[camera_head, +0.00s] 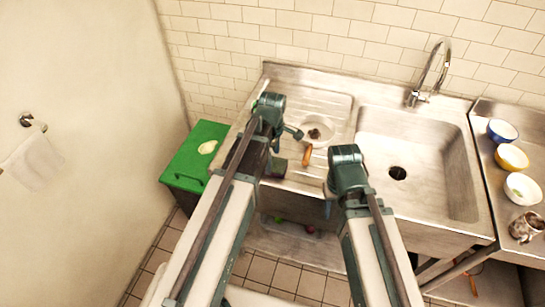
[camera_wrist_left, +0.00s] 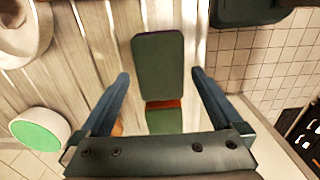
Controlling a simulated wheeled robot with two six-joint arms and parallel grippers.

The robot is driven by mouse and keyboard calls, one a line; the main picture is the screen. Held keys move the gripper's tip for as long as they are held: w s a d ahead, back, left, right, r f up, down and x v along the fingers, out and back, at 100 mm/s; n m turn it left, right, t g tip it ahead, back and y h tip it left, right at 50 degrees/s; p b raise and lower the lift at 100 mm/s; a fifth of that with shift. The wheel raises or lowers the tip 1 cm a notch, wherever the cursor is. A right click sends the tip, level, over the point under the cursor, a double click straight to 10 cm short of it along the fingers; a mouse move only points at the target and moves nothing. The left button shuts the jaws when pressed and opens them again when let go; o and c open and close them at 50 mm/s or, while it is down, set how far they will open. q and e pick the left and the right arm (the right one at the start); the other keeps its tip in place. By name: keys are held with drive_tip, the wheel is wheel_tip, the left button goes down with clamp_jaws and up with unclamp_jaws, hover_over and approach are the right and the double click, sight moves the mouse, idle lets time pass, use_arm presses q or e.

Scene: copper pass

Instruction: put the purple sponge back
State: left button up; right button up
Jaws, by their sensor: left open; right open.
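A small dark block (camera_head: 277,168) lies on the drainboard near its front edge, below my left gripper (camera_head: 284,138). It looks like the sponge, but its purple colour is not clear. In the left wrist view a dark grey-green block (camera_wrist_left: 158,65) shows between the open fingers of my left gripper (camera_wrist_left: 160,76); I see no contact. A red and green piece (camera_wrist_left: 164,117) shows just below it, partly hidden by the gripper body. My right gripper (camera_head: 330,190) is over the front edge of the sink unit, its fingers mostly hidden by its own wrist.
An orange item (camera_head: 307,155) lies on the drainboard (camera_head: 335,108). The sink basin (camera_head: 425,165) is to the right, with a faucet (camera_head: 432,75) behind. Bowls (camera_head: 512,157) line the right counter.

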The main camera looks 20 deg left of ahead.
use_arm(q)
wheel_tip(320, 180, up, 10)
drive_tip(key=p, duration=0.9)
drive_tip(key=shift+r, duration=0.2)
drive_tip(key=s+m, duration=0.8)
drive_tip(key=m, duration=0.9)
drive_tip(key=s+d+f+m+y+b, duration=0.1)
drive_tip(key=s+d+f+m+b, duration=0.3)
drive_tip(key=d, duration=0.6)
wheel_tip(320, 180, down, 2)
drive_tip(key=shift+s+d+f+b, duration=0.1)
drive_tip(key=shift+s+d+b, duration=0.15)
drive_tip(key=shift+s+b, duration=0.8)
drive_tip(key=shift+s, duration=0.1)
